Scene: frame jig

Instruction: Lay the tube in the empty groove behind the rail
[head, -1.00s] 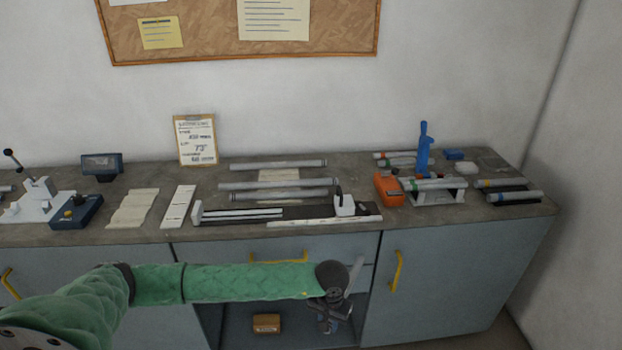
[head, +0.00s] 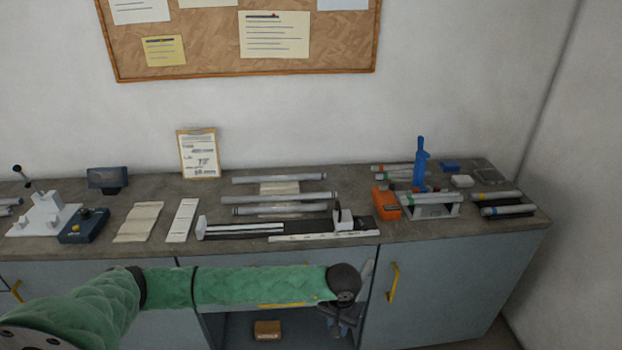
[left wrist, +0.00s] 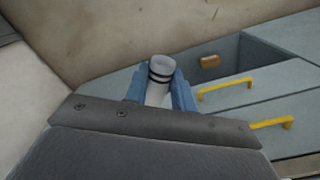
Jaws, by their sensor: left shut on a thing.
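My left gripper (head: 342,318) hangs in front of the bench, below its front edge. In the left wrist view its blue fingers (left wrist: 160,92) are shut on a pale grey tube (left wrist: 160,70) with two black bands near its end. In the head view a pale length of the tube shows beside the gripper; most of it is hidden. The jig (head: 310,229) lies on the bench top, a dark base with a pale rail (head: 245,229), a white end stop at the left and a white block (head: 343,219) with a dark lever at the right. Its grooves are too small to tell apart. My right gripper is out of view.
Several grey tubes (head: 279,179) lie behind the jig. To its right are an orange device (head: 386,203), a stand with tubes (head: 431,207) and a blue upright tool (head: 420,165). White strips and a dark blue box (head: 83,226) are at left. Yellow handles (head: 393,282) front the cabinet.

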